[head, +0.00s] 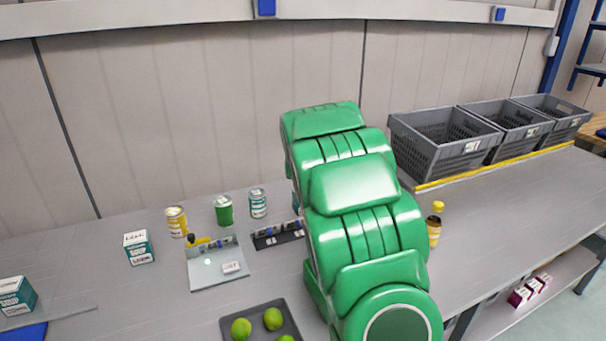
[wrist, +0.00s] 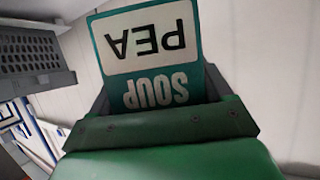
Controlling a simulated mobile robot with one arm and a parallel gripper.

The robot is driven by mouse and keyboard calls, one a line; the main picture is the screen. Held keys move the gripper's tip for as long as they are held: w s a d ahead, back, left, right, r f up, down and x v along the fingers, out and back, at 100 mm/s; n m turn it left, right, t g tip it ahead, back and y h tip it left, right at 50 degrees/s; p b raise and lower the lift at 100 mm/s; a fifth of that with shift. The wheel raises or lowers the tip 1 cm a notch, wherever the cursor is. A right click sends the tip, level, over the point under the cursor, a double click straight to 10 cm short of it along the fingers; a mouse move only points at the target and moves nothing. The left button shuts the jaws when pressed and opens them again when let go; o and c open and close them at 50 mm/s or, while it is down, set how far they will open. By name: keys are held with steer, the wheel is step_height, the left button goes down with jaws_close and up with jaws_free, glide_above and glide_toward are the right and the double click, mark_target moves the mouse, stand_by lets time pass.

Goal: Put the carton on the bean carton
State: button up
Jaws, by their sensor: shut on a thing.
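My gripper (wrist: 165,125) is shut on a teal and white carton (wrist: 148,48) lettered PEA SOUP, its lettering upside down in the wrist view. In the head view my green arm hides the gripper and most or all of the held carton. A teal and white carton (head: 138,248) stands upright on the bench, left of centre. Another teal and white soup carton (head: 14,296) stands at the far left edge. Their small lettering is hard to read, so I cannot tell surely which is the bean carton. Both cartons are apart from my gripper.
Tins (head: 224,210) stand at the back of the bench, with a grey board (head: 217,270) in front. A dark tray (head: 292,318) holds limes. Grey crates (head: 440,150) line the back right. Bench between the two cartons is clear.

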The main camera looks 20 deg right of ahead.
steer(key=shift+w+d+f, duration=0.25)
steer(key=shift+w+f, duration=0.55)
steer(key=shift+f, duration=0.15)
steer(key=shift+w+d+f, duration=0.2)
steer(key=shift+w+f, duration=0.55)
steer(key=shift+f, duration=1.7)
steer(key=shift+f, duration=0.1)
steer(key=o, duration=1.2)
steer(key=shift+v, duration=6.05)
steer(key=shift+a, duration=0.15)
